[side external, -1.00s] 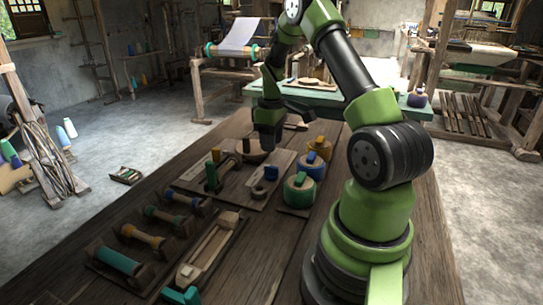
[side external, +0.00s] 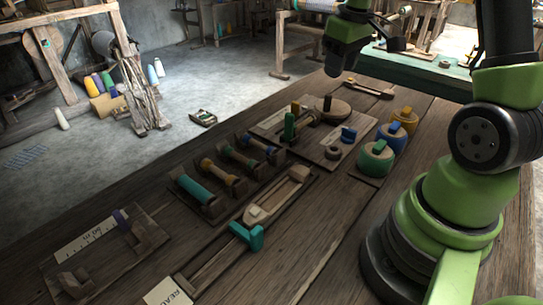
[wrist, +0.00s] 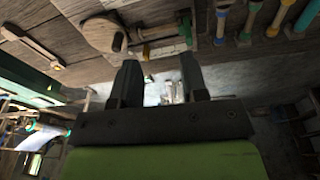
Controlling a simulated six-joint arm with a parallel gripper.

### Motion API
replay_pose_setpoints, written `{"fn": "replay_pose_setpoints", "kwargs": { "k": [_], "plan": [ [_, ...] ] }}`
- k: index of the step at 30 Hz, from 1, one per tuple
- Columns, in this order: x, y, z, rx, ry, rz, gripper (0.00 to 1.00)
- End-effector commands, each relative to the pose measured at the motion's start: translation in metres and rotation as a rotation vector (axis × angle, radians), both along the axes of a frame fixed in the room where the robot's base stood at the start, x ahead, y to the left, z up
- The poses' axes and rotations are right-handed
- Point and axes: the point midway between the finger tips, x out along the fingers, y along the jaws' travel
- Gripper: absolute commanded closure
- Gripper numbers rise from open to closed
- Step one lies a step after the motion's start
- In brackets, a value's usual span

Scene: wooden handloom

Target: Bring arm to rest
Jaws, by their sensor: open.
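My gripper (wrist: 160,82) is open in the wrist view, its two dark fingers apart with nothing between them. In the side view my gripper (side external: 338,62) hangs in the air above the far end of the wooden workbench (side external: 330,235), beyond the round wooden disc (side external: 333,112). Its fingers are dark and small there. It touches nothing that I can see. The upper part of my arm is cut off by the top edge of the side view.
Bobbins in a rack (side external: 202,195), a shuttle tray (side external: 280,196), a peg board (side external: 275,124) and lidded round pots (side external: 376,158) stand on the bench. A slotted ruler board (side external: 100,240) lies front left. A green-topped table (side external: 425,68) stands behind. The air around the gripper looks clear.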

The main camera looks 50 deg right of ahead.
Motion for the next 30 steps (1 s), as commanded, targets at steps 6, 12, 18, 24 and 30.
{"fn": "replay_pose_setpoints", "kwargs": {
  "k": [6,12,18,24,30],
  "plan": [
    [-0.021,0.087,0.066,0.031,-0.182,-0.073,0.6],
    [-0.067,0.15,0.095,0.132,-0.33,-0.137,0.6],
    [-0.11,0.186,0.1,0.256,-0.425,-0.184,0.6],
    [-0.128,0.197,0.098,0.317,-0.455,-0.206,0.6],
    [-0.129,0.197,0.098,0.319,-0.456,-0.207,0.6]
  ]
}}
